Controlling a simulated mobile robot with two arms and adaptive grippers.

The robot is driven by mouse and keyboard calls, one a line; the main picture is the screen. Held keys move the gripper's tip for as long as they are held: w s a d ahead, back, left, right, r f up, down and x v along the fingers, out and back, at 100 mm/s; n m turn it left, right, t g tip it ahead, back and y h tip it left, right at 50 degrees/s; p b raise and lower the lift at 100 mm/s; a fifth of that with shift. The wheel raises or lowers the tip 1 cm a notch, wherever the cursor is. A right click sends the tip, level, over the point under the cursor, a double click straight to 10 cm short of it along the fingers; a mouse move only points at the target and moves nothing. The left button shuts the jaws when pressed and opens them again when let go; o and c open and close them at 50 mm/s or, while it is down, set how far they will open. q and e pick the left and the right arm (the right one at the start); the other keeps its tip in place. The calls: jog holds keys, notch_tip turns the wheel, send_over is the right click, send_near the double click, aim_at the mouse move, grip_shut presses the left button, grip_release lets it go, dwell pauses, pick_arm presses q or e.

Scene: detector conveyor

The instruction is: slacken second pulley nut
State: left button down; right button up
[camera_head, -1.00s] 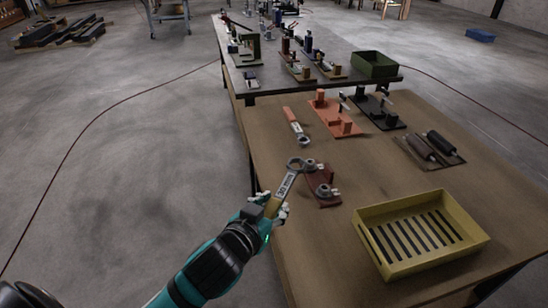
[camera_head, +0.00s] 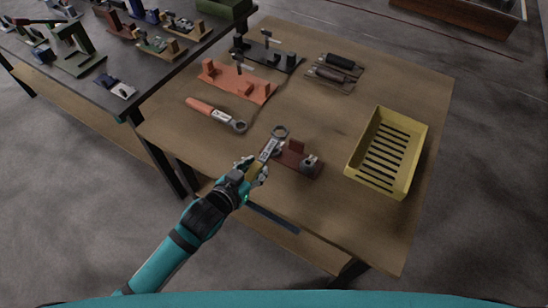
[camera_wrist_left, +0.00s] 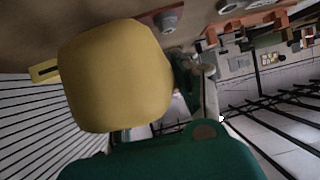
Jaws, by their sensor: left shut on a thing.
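My left gripper (camera_head: 250,172) is shut on the yellow handle of a grey ring wrench (camera_head: 269,149). The wrench points up and away, its ring end (camera_head: 280,131) just beyond the left end of a dark red pulley bracket (camera_head: 298,160). Grey round pulley or nut parts sit at both ends of the bracket; the right one (camera_head: 309,163) is clear, and the left one (camera_head: 277,150) is partly behind the wrench. I cannot tell whether the ring touches anything. The yellow handle end (camera_wrist_left: 118,72) fills much of the left wrist view. My right gripper is out of view.
A yellow slotted crate (camera_head: 362,151) stands right of the bracket. An orange-handled wrench (camera_head: 213,114) lies to the left, with an orange fixture (camera_head: 238,81) and a black fixture (camera_head: 268,55) behind. Dark rollers (camera_head: 335,68) lie at the back. The table's right front is clear.

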pick_arm(q)
jog(key=s+d+f+m+g+h+p, duration=0.1)
jog(key=s+d+m+p, duration=0.1)
jog(key=d, duration=0.4)
jog(key=s+p, duration=0.1)
jog(key=p, duration=0.1)
jog(key=shift+d+g+h+p, duration=0.15)
jog(key=shift+g+h+p, duration=0.15)
jog(key=shift+g+h, duration=0.1)
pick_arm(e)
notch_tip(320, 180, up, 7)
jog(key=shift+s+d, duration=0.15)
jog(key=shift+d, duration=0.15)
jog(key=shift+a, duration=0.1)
pick_arm(q)
notch_tip(320, 180, down, 5)
jog(key=b, duration=0.5)
jog(key=shift+f, duration=0.2)
jog(key=shift+w+r, duration=0.15)
jog(key=shift+r, duration=0.2)
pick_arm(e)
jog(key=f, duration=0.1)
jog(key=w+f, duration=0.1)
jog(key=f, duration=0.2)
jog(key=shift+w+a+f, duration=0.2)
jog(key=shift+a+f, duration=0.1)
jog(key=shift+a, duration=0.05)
